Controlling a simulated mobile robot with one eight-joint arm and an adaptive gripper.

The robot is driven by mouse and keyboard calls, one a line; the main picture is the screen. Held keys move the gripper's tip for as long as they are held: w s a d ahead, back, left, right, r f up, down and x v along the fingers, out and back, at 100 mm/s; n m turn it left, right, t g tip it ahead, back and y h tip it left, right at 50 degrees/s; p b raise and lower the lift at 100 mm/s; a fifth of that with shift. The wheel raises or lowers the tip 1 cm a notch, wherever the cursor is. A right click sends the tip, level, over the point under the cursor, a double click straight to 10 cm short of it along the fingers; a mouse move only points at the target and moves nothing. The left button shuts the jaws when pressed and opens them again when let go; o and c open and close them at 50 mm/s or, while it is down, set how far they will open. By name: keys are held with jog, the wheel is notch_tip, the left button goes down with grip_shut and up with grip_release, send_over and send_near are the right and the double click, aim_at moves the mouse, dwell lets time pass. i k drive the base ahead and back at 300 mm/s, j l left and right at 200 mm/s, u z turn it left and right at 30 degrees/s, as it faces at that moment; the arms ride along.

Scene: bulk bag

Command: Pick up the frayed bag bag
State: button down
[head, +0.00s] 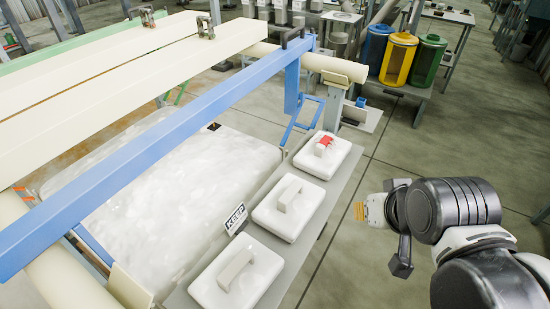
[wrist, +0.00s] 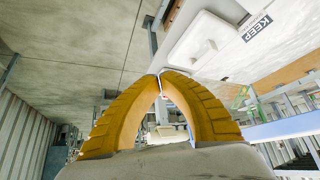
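Three white, rounded, block-like bags with handles lie in a row on a grey shelf (head: 318,236) in the head view. The far one (head: 334,163) has a red patch (head: 325,144) on its handle. The middle bag (head: 288,207) and the near bag (head: 238,274) have plain white handles. I cannot make out fraying on any of them. My gripper (head: 358,211) is right of the row, apart from the bags. In the wrist view its yellow fingers (wrist: 160,75) meet at the tips with nothing between them. A white bag (wrist: 200,42) shows beyond them; I cannot tell which one.
A large white bulk bag (head: 185,185) lies left of the shelf, under a blue beam (head: 165,150) and cream beams (head: 110,70). A "KEEP" sign (head: 236,218) stands beside the row. Blue, yellow and green bins (head: 399,58) stand behind.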

aim_at(323, 154)
jog(key=i+l+u, duration=0.15)
jog(key=l+u, duration=0.55)
jog(key=u, duration=0.2)
jog(key=i+l+u, duration=0.1)
jog(key=l+u, duration=0.8)
jog(key=k+j, duration=0.05)
jog(key=j, duration=0.1)
